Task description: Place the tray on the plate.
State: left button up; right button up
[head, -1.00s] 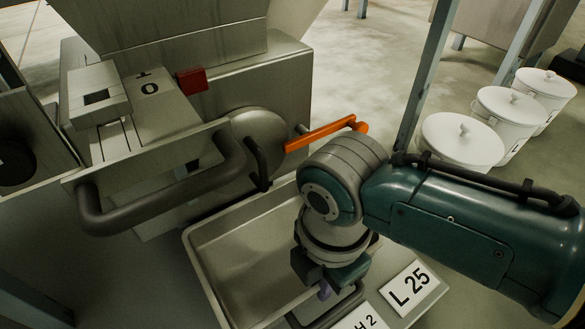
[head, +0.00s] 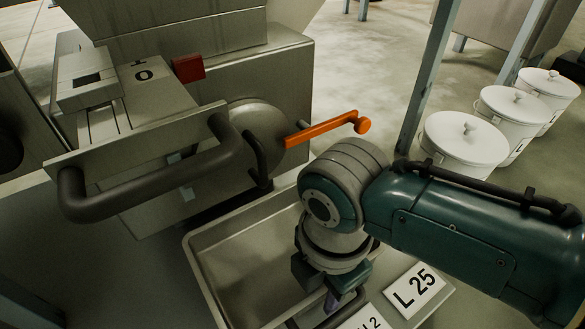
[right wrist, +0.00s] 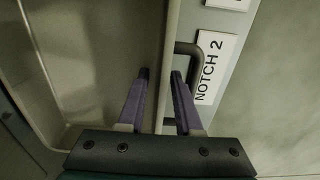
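The tray (head: 215,285) is a grey metal bin with a raised rim, low in the head view, with a dark handle at its near side. Its interior fills the left of the right wrist view (right wrist: 95,60). My right gripper (head: 332,298) is over the tray's near right edge, pointing down. In the right wrist view its two purple fingers (right wrist: 162,76) stand apart. The tray's rim runs between them, and a dark handle (right wrist: 192,70) lies just right of the right finger. I cannot make out a separate plate. My left gripper is not in view.
A grey machine (head: 280,80) with a thick dark bar handle (head: 150,205) and an orange lever (head: 322,128) stands behind the tray. White labels, one reading "L 25" (head: 416,286), lie right of it. Lidded white buckets (head: 465,140) stand beyond a post.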

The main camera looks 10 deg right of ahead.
notch_tip(320, 180, up, 12)
jog(key=p, duration=1.1)
jog(key=s+a+r+m+t+y, duration=0.1)
jog(key=s+a+r+m+y, duration=0.1)
jog(key=s+r+m, duration=0.35)
jog(key=s+d+r+m+t+h, duration=0.1)
jog(key=s+d+r+m, duration=0.2)
jog(key=d+m, duration=0.2)
jog(key=s+d+r+m+t, duration=0.1)
jog(key=s+d+r+m, duration=0.2)
jog(key=d+m, duration=0.3)
jog(key=m, duration=0.3)
jog(key=shift+s+t+h, duration=0.15)
jog(key=shift+t+h, duration=0.15)
jog(key=shift+h, duration=0.1)
jog(key=shift+m, duration=0.25)
